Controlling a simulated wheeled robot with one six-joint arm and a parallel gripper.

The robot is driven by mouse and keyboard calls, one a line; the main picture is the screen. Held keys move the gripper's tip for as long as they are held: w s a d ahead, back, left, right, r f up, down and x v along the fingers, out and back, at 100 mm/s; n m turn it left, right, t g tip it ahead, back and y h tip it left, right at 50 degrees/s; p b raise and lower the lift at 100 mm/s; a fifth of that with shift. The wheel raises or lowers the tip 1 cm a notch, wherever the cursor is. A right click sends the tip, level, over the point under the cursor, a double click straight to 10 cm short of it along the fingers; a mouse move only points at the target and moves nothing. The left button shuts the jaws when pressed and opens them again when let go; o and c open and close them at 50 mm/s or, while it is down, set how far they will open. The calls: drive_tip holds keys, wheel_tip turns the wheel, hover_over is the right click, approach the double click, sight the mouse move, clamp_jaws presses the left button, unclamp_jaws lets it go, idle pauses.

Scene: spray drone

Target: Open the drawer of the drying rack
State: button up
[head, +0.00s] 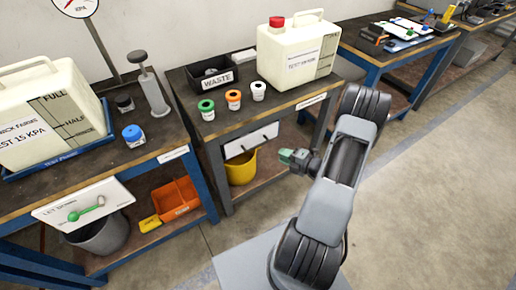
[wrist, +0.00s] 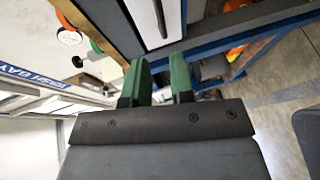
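A white drawer front (head: 250,140) with a thin dark bar handle sits under the top of the middle bench. It appears flush with the bench front. My gripper (head: 287,157) is to the right of the drawer front and apart from it, at about its height. In the wrist view my gripper's two green fingers (wrist: 161,78) are spread with an empty gap between them. The white drawer front (wrist: 143,18) and its bar handle (wrist: 161,18) show beyond the fingertips, at the top. No separate drying rack is clearly recognisable.
A yellow bucket (head: 241,168) stands below the drawer. A left bench (head: 150,158) and a far right bench (head: 385,58) flank it. Floor (head: 430,190) at right is clear.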

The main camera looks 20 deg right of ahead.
sight(258, 146)
drive_tip(key=b+x, duration=0.1)
drive_tip(key=x, duration=1.2)
drive_tip(key=shift+b, duration=0.3)
drive_tip(key=shift+c, duration=0.2)
clamp_jaws()
